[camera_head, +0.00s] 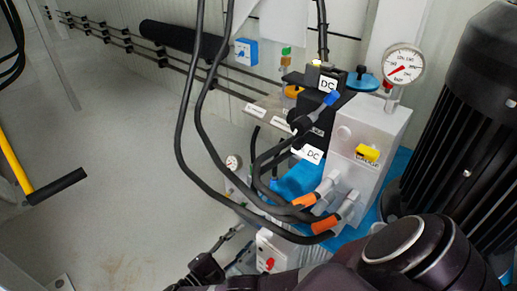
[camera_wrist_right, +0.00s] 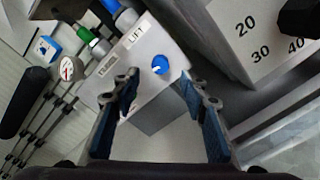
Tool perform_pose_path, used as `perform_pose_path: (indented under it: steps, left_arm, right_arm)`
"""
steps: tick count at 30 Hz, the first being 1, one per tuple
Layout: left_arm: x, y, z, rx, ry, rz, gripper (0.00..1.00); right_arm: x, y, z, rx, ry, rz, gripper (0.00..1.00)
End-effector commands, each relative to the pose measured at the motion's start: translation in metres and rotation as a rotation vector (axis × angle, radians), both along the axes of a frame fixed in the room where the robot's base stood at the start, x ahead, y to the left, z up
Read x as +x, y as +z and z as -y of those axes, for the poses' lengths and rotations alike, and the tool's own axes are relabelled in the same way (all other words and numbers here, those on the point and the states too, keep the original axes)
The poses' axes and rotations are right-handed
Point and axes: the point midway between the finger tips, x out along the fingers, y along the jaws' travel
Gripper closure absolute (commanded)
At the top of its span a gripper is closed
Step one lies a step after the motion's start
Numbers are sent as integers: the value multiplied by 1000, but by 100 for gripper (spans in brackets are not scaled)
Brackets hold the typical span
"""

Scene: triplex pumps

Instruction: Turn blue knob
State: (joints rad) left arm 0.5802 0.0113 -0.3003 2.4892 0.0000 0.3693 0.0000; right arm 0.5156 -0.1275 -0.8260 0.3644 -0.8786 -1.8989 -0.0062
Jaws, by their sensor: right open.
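In the right wrist view a round blue knob (camera_wrist_right: 159,64) sits on the face of a grey box (camera_wrist_right: 165,88) labelled LIFT. My right gripper (camera_wrist_right: 160,82) is open, with one finger on each side of the picture. The knob shows between the fingertips, beyond them, and nothing is held. In the head view my right gripper (camera_head: 207,267) is dark and low, left of the pump unit. I cannot pick out this same knob there. My left gripper is not in view.
In the head view, black hoses (camera_head: 195,125) loop in front of the pump block (camera_head: 375,120). A pressure gauge (camera_head: 403,65) stands on top. A blue wall box (camera_head: 245,51) is behind. A yellow bar (camera_head: 15,160) is left. The floor between is clear.

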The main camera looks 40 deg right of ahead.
Motion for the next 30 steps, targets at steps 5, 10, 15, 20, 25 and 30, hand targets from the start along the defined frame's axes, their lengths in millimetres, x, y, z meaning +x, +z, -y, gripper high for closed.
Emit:
perform_pose_path:
  steps: [5, 10, 15, 20, 25, 30]
  left_arm:
    - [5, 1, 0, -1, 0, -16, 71]
    - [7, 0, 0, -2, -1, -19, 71]
    - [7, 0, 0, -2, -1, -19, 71]
    - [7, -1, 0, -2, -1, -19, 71]
    - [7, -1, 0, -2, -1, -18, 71]
    - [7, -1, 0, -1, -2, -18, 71]
  right_arm:
    - [2, 2, 30, -2, -2, 0, 60]
    - [4, 1, 55, 0, -1, -1, 60]
    - [5, 0, 68, 1, -1, -1, 60]
    - [5, 0, 70, 1, 0, -1, 60]
    - [5, 0, 70, 1, -1, -1, 64]
    - [5, 0, 70, 1, -1, -1, 83]
